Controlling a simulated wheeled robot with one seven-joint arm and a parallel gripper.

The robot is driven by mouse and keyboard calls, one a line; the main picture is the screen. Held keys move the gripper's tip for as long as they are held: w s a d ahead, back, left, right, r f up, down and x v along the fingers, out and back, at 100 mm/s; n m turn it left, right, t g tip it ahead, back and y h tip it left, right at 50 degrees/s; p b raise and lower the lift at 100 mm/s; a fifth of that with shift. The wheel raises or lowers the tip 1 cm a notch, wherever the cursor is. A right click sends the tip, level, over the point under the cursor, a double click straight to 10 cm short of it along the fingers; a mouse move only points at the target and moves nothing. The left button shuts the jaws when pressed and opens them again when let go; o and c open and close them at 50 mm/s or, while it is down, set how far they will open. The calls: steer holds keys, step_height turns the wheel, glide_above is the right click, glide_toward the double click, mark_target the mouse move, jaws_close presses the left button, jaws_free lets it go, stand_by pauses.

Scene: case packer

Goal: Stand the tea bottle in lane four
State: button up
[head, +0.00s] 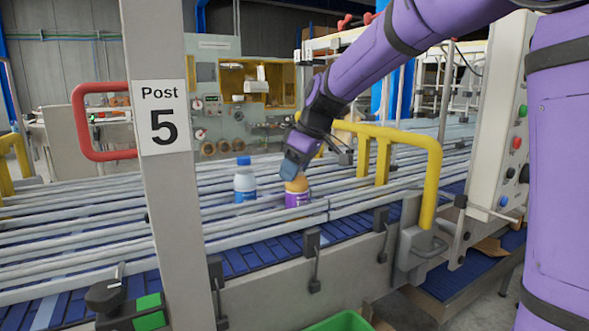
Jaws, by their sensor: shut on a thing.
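An amber-orange bottle with a purple label (297,199), which looks like the tea bottle, is upright among the grey lane rails (240,228) of the conveyor. My gripper (295,175) comes down from the upper right and is shut on the top of this bottle. The rails hide the bottle's base, so I cannot tell whether it touches the belt. The lanes carry no readable numbers, so I cannot tell which lane it is over.
A white bottle with a blue cap (244,181) stands just left of the held bottle. A grey post marked "Post 5" (159,150) with a red handle (82,122) rises at the left. A yellow guard rail (432,180) stands to the right. A green bin (340,322) sits below.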

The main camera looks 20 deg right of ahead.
steer(key=shift+f, duration=0.15)
steer(key=o, duration=1.4)
steer(key=v, duration=1.2)
steer(key=s+d+f+m+h, duration=0.1)
steer(key=s+f+m, duration=0.2)
steer(key=s, duration=0.6)
steer(key=s+d+f+m+t+h, duration=0.1)
steer(key=s+d+f+m, duration=0.1)
steer(key=s, duration=0.8)
steer(key=s+d+f+m+t+h, duration=0.1)
steer(key=s+f+m, duration=0.3)
steer(key=s, duration=0.6)
steer(key=shift+d+f+m+h, duration=0.3)
steer(key=shift+d+f, duration=0.35)
steer(key=shift+f, duration=0.4)
